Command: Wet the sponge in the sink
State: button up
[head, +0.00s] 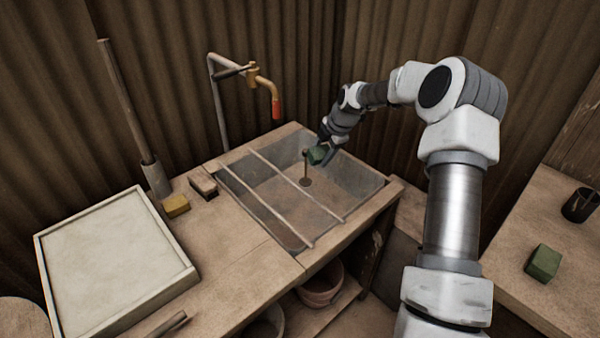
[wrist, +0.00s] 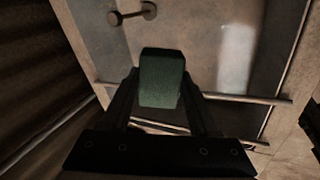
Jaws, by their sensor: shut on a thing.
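My gripper (head: 326,153) is over the far right part of the sink (head: 262,205). It is shut on a green block (head: 316,156), which looks like a sponge. In the wrist view the block (wrist: 161,78) sits between the two fingers of my gripper (wrist: 160,92), with the sink floor (wrist: 195,35) beyond it. A brass tap (head: 264,85) with a red tip stands behind the sink, to the left of my gripper. No water stream shows. I cannot tell whether the block is wet.
Two thin rods (head: 290,180) lie across the sink. A thin upright drain piece (head: 305,172) stands in it. A yellow block (head: 175,205), a brush-like block (head: 203,185) and a white tray (head: 165,283) are left. Another green block (head: 543,262) and dark cup (head: 580,205) are right.

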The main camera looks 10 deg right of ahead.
jog(key=w+d+t, duration=0.1)
jog(key=w+d, duration=0.1)
jog(key=d, duration=0.3)
notch_tip(320, 180, down, 19)
jog(key=b, duration=1.2)
jog(key=shift+a, duration=0.15)
jog(key=shift+w+r, duration=0.1)
notch_tip(320, 180, up, 17)
jog(key=p, duration=0.8)
dwell(1.0)
dwell(2.0)
jog(key=shift+r+p, duration=1.3)
jog(key=shift+r, duration=0.55)
